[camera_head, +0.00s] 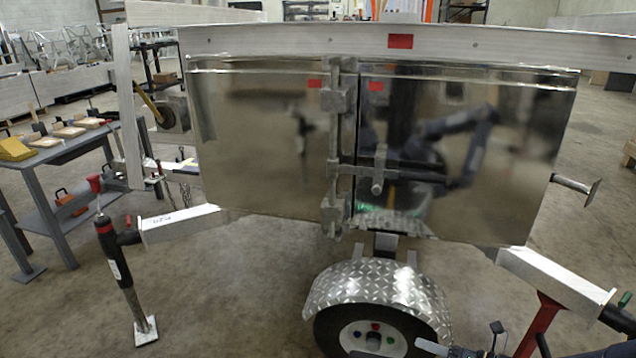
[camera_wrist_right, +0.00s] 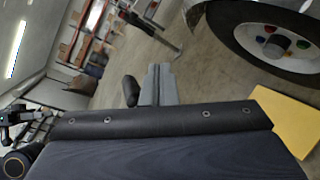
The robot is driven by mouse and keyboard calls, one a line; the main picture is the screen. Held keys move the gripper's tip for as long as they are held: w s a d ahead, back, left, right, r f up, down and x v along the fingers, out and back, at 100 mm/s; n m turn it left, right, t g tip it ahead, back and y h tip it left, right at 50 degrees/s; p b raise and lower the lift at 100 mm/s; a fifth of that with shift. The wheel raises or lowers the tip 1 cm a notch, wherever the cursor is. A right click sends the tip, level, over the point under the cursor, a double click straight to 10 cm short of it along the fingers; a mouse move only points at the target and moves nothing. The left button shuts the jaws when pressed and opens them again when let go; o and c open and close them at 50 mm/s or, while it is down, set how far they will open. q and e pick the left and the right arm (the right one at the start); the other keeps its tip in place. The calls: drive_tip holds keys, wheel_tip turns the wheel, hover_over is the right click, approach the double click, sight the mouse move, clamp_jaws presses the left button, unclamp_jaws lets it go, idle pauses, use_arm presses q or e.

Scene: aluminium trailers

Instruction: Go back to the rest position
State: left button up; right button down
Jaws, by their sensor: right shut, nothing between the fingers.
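My right gripper (camera_head: 428,346) shows at the bottom edge of the head view, in front of and just right of the trailer's wheel (camera_head: 375,336). In the right wrist view its grey fingers (camera_wrist_right: 158,84) are together with nothing between them, pointing out over the bare floor. The wheel with coloured nuts also shows at the top right there (camera_wrist_right: 280,40). Part of my right arm shows at the lower right of the head view. My left gripper is not in view.
An aluminium trailer with polished doors (camera_head: 262,140) and a latch bar (camera_head: 338,150) fills the middle. A tread-plate fender (camera_head: 378,284) covers its wheel. A red stand (camera_head: 540,325) is at right. A grey workbench (camera_head: 75,150) stands left. A yellow panel (camera_wrist_right: 290,120) lies by the wheel.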

drive_tip(key=s+a+r+n+g+h, duration=0.3)
drive_tip(key=s+a+r+n+g, duration=0.4)
drive_tip(key=s+r+n, duration=0.7)
drive_tip(key=s+d+r+n+t+h, duration=0.25)
drive_tip(key=s+n+h, duration=0.5)
drive_tip(key=n, duration=1.15)
wheel_tip(320, 180, up, 30)
drive_tip(key=s+y+p, duration=0.1)
drive_tip(key=s+p, duration=0.1)
drive_tip(key=p, duration=2.8)
drive_tip(key=shift+a+n, duration=0.3)
drive_tip(key=shift+f+t, duration=0.15)
drive_tip(key=shift+t, duration=0.1)
